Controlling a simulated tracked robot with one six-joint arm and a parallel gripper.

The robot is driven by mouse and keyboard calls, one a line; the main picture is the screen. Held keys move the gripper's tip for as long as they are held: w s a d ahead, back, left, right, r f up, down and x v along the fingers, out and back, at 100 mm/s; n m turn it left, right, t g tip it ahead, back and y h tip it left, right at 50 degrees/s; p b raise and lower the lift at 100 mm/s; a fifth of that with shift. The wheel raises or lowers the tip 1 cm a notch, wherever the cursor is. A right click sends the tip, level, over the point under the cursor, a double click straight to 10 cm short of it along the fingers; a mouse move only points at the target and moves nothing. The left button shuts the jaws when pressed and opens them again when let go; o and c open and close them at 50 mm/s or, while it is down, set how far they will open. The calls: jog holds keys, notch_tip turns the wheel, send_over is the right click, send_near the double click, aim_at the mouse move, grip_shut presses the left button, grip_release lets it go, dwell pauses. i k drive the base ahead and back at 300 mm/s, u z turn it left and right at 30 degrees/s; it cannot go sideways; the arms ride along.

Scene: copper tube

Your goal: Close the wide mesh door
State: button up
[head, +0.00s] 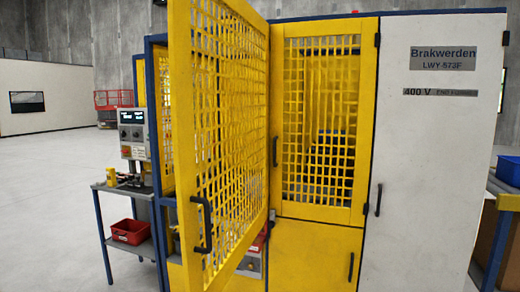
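The wide mesh door (222,135) is a tall yellow frame with a mesh panel. It stands open, swung out toward me, and fills the left-centre of the head view. Its near edge is at the left, with a black handle (204,226) low on it. Its far edge meets the blue-framed cabinet beside a narrower yellow mesh door (320,205), which looks shut. Part of the opening and the cabinet inside is hidden behind the open door. My gripper is not in view.
A white panel (430,170) with a black handle closes the cabinet's right side. A grey side table (125,190) with a red bin (132,231) and a control box (133,132) stand left of the open door. Grey floor (45,220) is clear at the far left.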

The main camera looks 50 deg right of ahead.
aim_at(179, 11)
jog(key=k, duration=0.2)
jog(key=z, duration=1.3)
jog(key=i, duration=0.95)
jog(key=z, duration=0.3)
